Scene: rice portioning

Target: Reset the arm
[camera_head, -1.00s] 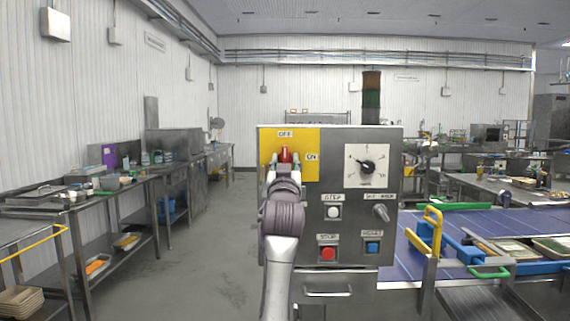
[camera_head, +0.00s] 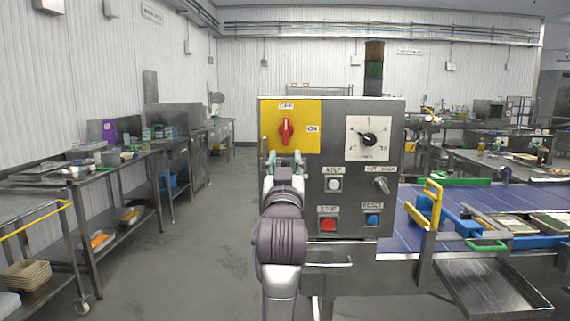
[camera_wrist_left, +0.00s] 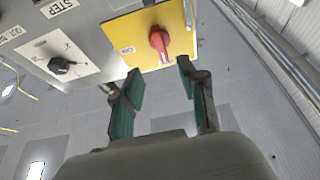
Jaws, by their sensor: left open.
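The control box (camera_head: 385,220) has a yellow plate (camera_head: 304,145) with a red rotary switch (camera_head: 286,131) on it. The switch handle stands about upright, with OFF labelled above and ON to its right. My left gripper (camera_head: 285,160) is open and empty, just below the switch in the head view. In the left wrist view the two green-padded fingers (camera_wrist_left: 160,80) are spread apart, and the red switch (camera_wrist_left: 159,42) shows beyond them, apart from both. My right gripper is in neither view.
The box also carries a dial (camera_head: 367,138), a red button (camera_head: 328,225) and a blue button (camera_head: 372,219). A conveyor (camera_head: 400,240) with trays runs off to the right. Metal shelving (camera_head: 105,210) stands at left, with clear floor (camera_head: 190,270) between.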

